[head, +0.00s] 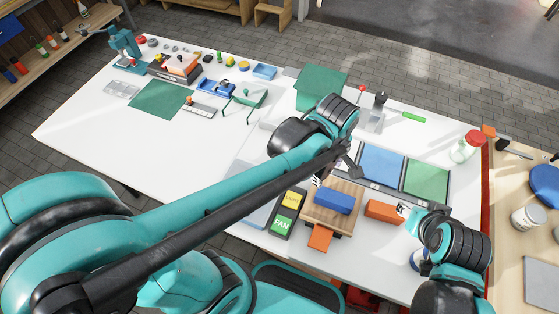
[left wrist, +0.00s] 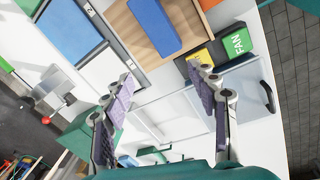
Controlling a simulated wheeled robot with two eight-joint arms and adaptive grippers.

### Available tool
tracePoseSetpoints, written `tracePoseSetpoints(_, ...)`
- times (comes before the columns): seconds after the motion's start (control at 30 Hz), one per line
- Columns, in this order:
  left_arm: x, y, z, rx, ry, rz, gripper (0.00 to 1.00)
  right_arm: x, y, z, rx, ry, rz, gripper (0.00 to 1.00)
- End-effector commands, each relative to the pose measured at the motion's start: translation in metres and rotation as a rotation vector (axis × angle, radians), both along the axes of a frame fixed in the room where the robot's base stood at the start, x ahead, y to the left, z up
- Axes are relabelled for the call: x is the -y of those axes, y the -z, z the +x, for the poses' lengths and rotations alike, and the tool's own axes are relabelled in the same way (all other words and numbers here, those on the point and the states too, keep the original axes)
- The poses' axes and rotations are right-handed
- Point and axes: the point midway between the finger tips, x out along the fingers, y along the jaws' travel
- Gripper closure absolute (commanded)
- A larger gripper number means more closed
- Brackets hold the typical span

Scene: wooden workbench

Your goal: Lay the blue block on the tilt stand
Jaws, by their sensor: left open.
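The blue block (head: 333,201) lies on top of the wooden stand (head: 345,224), which looks like the tilt stand; its slope is hard to judge. The left wrist view shows the blue block (left wrist: 155,24) lying on the wooden surface (left wrist: 124,28), beyond my fingertips. My left gripper (left wrist: 162,74) is open, with nothing between its fingers, and apart from the block. In the head view my left gripper (head: 347,164) is partly hidden by its arm, behind the stand. My right gripper (head: 408,212) is at the lower right beside an orange block (head: 382,210); its fingers are unclear.
Another orange piece (head: 320,237) is at the stand's front edge. Yellow and green labelled blocks (head: 284,224) lie left of the stand. Blue (head: 382,164) and green (head: 426,180) panels lie behind it. A red-lidded jar (head: 466,147) stands at the right edge.

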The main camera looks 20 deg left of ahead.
Motion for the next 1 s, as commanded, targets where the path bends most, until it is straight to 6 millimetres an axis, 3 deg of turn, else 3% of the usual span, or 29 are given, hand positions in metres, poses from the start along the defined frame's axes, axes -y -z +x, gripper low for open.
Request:
tracePoseSetpoints(0.03,-0.016,-0.006,-0.005,0.042,0.084,0.006,0.41,0.000,0.000,0.000,0.000,0.000,0.000,0.60)
tracePoseSetpoints(0.2,-0.059,-0.021,-0.017,0.207,0.433,0.083,0.41,0.000,0.000,0.000,0.000,0.000,0.000,0.60)
tracePoseSetpoints(0.5,-0.117,-0.031,-0.041,0.413,0.955,0.364,0.41,0.000,0.000,0.000,0.000,0.000,0.000,0.60)
tracePoseSetpoints(0.7,-0.131,-0.031,-0.048,0.449,1.109,0.480,0.41,0.000,0.000,0.000,0.000,0.000,0.000,0.60)
tracePoseSetpoints(1.0,-0.132,-0.032,-0.048,0.451,1.128,0.494,0.41,0.000,0.000,0.000,0.000,0.000,0.000,0.60)
